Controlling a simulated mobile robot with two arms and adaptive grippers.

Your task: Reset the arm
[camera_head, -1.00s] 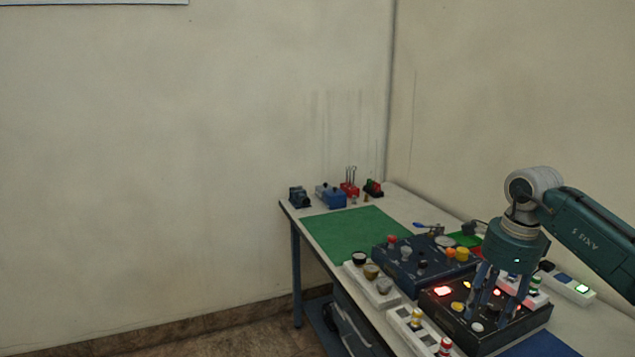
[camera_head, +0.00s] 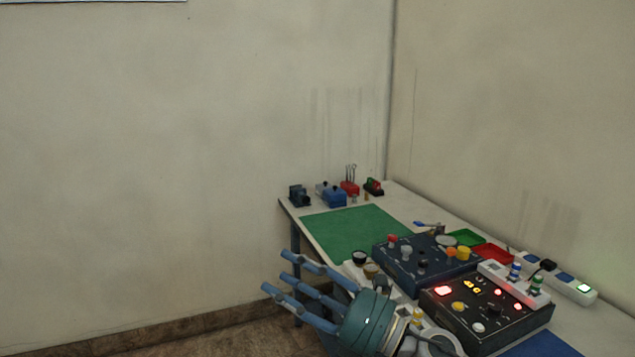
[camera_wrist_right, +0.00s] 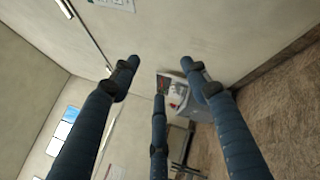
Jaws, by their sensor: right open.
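My right gripper (camera_head: 283,279) is at the lower middle of the head view, off the near left edge of the table. Its three blue fingers point left and are spread, with nothing between them. In the right wrist view the same fingers (camera_wrist_right: 160,90) are apart and empty, facing walls and floor. The dark control box (camera_head: 500,318) with lit red and yellow lamps stands on the table, to the right of the gripper and apart from it. My left gripper is not in view.
The table (camera_head: 405,205) stands in the room's corner. It holds a green mat (camera_head: 350,232), a blue control box (camera_head: 410,265), a power strip (camera_head: 575,290), and red (camera_head: 492,254) and green (camera_head: 465,237) trays. Small devices stand at the far end. The space left of the table is clear.

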